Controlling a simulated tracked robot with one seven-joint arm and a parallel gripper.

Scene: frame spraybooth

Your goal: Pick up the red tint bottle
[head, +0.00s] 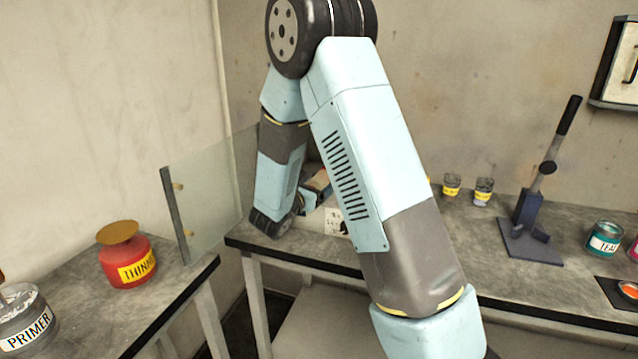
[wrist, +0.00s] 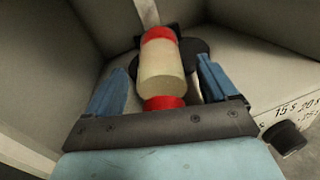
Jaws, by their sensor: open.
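In the wrist view a bottle (wrist: 162,73) with a red cap, a cream middle and a red lower end lies between the two blue fingers of my gripper (wrist: 161,66). It looks like the red tint bottle. My gripper is open, with a gap showing between the bottle and each finger. A dark round shape lies behind the bottle's cap. In the head view I cannot make out the bottle or my fingers; my arm covers that part of the bench.
A pale panel marked 15 s, 20 s (wrist: 285,112) and a black knob (wrist: 285,138) are close on the right. The head view shows a glass screen (head: 212,190), a red thinner can (head: 127,262), a primer tin (head: 25,318), a lever press (head: 530,220) and a teal tin (head: 604,238).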

